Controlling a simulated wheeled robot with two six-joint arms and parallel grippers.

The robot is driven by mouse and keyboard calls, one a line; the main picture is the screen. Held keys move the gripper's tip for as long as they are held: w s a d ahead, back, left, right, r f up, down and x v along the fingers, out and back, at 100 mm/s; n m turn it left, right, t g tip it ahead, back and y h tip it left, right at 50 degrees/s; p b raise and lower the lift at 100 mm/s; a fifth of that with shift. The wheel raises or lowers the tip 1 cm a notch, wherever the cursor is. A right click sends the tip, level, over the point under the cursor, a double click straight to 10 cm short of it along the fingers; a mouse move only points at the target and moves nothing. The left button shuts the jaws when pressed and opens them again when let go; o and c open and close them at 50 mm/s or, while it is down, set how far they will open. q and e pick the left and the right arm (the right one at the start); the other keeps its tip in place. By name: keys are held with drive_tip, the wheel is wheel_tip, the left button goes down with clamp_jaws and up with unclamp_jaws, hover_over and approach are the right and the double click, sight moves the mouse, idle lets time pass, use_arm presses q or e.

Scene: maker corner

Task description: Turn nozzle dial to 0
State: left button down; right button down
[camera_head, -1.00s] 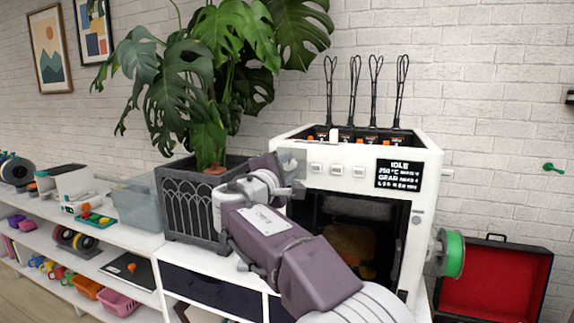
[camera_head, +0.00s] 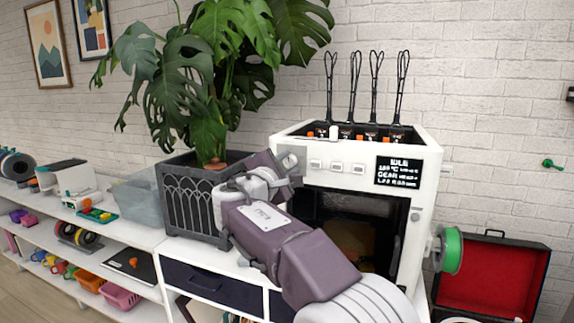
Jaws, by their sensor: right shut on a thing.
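The white 3D printer (camera_head: 425,150) stands on the white shelf unit, with a dark screen (camera_head: 399,171) at its upper right reading IDLE above small, blurred lines. Several small white controls (camera_head: 336,166) line its front panel. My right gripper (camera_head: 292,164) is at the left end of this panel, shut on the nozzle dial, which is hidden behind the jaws. The dial's setting cannot be read. My left gripper is not in view.
A large plant in a dark grey pot (camera_head: 190,205) stands close left of my right arm. A green filament spool (camera_head: 452,250) sticks out on the printer's right side, beside an open red-lined case (camera_head: 490,280). Black looped tubes rise from the printer's top.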

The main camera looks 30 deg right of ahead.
drive_tip(key=c, duration=1.1)
unclamp_jaws()
drive_tip(key=v, duration=0.9)
